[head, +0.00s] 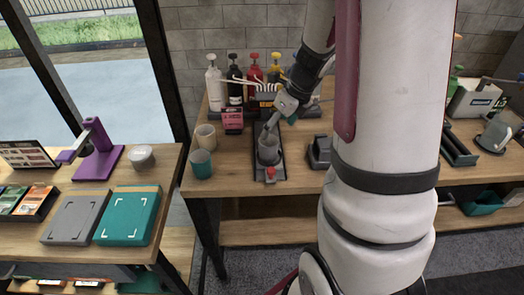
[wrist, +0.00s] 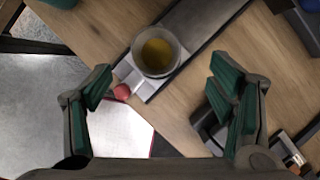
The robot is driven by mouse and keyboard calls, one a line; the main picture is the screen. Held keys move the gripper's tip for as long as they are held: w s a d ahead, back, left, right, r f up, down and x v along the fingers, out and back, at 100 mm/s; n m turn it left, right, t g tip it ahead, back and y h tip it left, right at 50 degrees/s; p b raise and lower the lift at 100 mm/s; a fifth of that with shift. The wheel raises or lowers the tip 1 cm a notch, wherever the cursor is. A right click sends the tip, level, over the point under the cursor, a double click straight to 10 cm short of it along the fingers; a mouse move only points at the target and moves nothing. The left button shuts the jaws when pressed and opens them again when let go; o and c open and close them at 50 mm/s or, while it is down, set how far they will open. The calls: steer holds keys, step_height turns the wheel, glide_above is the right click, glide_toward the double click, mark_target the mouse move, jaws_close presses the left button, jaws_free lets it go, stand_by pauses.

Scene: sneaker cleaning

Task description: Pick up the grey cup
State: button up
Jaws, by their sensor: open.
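A grey cup (head: 268,152) stands upright on a long dark tray (head: 283,172) on the middle table in the head view. In the wrist view the grey cup (wrist: 136,59) shows from above near the top centre, with something yellowish inside. A red knob (wrist: 122,92) is at the tray's end beside it. My gripper (wrist: 164,78) is open and empty, its two green-padded fingers apart, with the cup ahead of the fingertips and not between them. In the head view my gripper (head: 271,122) is just above and behind the cup; its fingertips are partly hard to make out.
A beige cup (head: 205,136) and a teal cup (head: 201,164) stand left of the tray. Several pump bottles (head: 235,80) and a pink box (head: 232,119) are behind. A dark holder (head: 319,152) is close on the right. The table's front left is bare.

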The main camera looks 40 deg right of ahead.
mark_target(268, 142)
steer(key=shift+s+a+b+x, duration=0.15)
steer(key=shift+b+x, duration=0.45)
steer(key=shift+x, duration=1.55)
steer(key=shift+s+a+b+x, duration=0.15)
steer(key=shift+b+x, duration=0.4)
steer(key=shift+x, duration=1.6)
steer(key=shift+f, duration=0.1)
steer(key=c, duration=1.3)
